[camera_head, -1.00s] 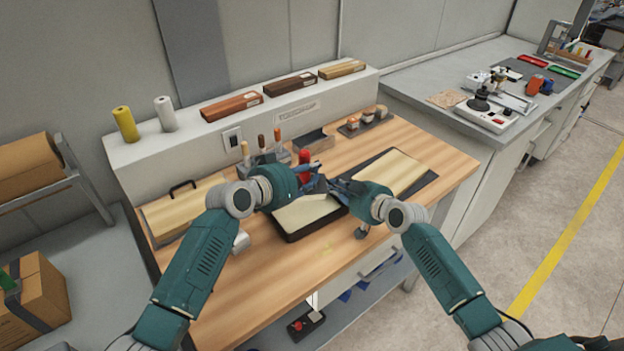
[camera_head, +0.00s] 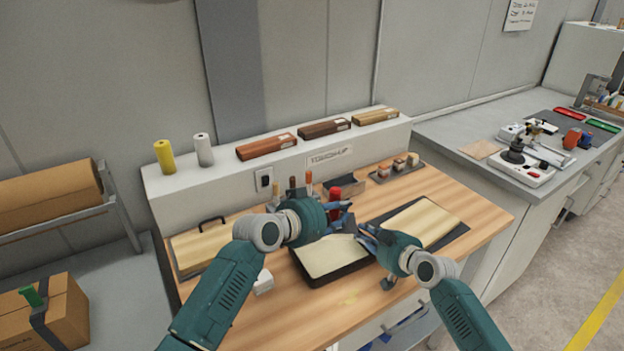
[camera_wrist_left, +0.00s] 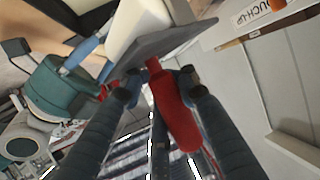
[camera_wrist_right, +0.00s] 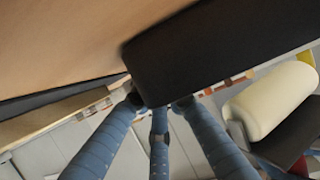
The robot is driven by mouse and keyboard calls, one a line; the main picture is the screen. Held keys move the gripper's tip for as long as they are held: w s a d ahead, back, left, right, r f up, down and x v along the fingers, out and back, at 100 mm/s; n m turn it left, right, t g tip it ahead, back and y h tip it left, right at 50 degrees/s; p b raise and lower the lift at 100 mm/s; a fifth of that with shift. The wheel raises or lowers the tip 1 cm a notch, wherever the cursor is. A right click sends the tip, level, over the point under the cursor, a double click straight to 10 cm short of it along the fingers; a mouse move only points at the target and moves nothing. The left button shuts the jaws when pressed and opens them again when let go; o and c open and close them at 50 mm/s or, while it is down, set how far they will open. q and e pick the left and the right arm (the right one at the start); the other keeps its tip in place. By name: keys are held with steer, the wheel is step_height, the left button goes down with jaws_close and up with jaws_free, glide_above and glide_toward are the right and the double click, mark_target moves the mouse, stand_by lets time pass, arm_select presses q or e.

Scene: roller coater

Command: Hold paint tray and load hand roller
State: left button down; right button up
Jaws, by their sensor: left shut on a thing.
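The black paint tray (camera_head: 335,281) with a cream inside sits near the front of the wooden workbench. My left gripper (camera_head: 338,208) is shut on the red handle of the hand roller (camera_head: 335,191), above the tray's back edge. In the left wrist view the red handle (camera_wrist_left: 172,105) stands between the fingers, with a grey plate and a pale roller beyond it. My right gripper (camera_head: 366,238) is at the tray's right back corner. In the right wrist view its fingertips meet the tray's dark wall (camera_wrist_right: 200,55), and the pale roller (camera_wrist_right: 272,100) shows nearby. Whether they pinch the wall is unclear.
A pale board (camera_head: 425,222) on a dark mat lies right of the tray. Another board with a handle (camera_head: 200,245) lies left. Upright tools (camera_head: 292,186) and a small tray of items (camera_head: 398,168) stand behind. The bench front is mostly clear.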

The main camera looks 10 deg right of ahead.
steer(key=shift+o, duration=0.8)
arm_select(q)
steer(key=shift+r, duration=0.1)
